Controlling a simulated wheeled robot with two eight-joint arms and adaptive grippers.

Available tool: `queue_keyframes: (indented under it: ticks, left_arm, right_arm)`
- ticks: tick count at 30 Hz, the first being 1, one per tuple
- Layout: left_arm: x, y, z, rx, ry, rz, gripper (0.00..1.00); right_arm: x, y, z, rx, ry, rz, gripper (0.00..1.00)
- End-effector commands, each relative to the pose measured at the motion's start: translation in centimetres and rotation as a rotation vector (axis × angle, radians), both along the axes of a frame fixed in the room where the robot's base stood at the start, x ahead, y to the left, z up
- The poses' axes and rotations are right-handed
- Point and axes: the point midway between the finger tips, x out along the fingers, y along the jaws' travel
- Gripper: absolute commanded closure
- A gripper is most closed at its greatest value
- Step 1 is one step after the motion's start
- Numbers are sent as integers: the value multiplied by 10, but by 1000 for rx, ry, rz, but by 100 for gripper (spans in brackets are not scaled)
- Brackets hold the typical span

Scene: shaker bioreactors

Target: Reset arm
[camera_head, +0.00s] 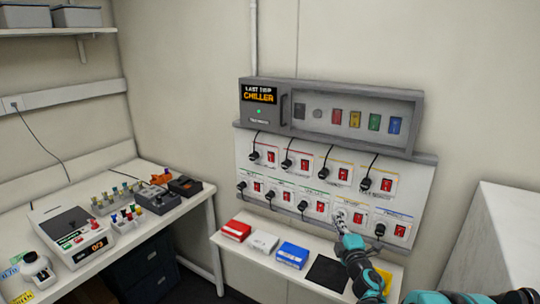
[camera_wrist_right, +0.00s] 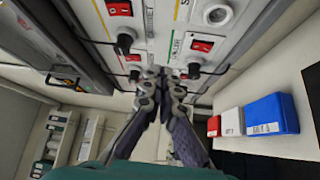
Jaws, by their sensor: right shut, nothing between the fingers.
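My right gripper (camera_head: 341,216) is in front of the lower row of the white socket panel (camera_head: 330,187), toward its right part. Its fingers are together with nothing between them. In the right wrist view the closed fingers (camera_wrist_right: 161,80) point toward the panel, among black plugs and red switches. Whether the fingertips touch the panel I cannot tell. The gripper hides part of one lower socket. My right arm (camera_head: 362,265) reaches up from the bottom right. My left gripper is in neither view.
Below the panel a white shelf (camera_head: 222,241) holds a red box (camera_head: 235,230), a white box (camera_head: 263,242), a blue box (camera_head: 292,254) and a black mat (camera_head: 327,271). A grey cabinet (camera_head: 330,113) labelled "CHILLER" is above. A bench (camera_head: 195,205) with devices stands left, a white block (camera_head: 500,235) right.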

Motion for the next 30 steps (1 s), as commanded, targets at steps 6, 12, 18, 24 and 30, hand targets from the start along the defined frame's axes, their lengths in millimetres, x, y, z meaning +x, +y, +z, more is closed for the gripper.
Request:
queue_keyframes:
  ticks: [6, 12, 18, 24, 30]
  left_arm:
    - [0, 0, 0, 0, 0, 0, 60]
    - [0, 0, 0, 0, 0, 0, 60]
    - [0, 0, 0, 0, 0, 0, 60]
    - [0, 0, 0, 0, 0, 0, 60]
    - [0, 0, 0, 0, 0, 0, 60]
  right_arm:
    - [-61, -21, 54, 372, 72, -218, 100]
    - [-141, -21, 44, 718, 229, -397, 100]
    - [-240, 10, -6, 1032, 471, -546, 100]
    - [-332, 57, -58, 1252, 733, -641, 100]
    - [-375, 84, -81, 1339, 872, -677, 100]
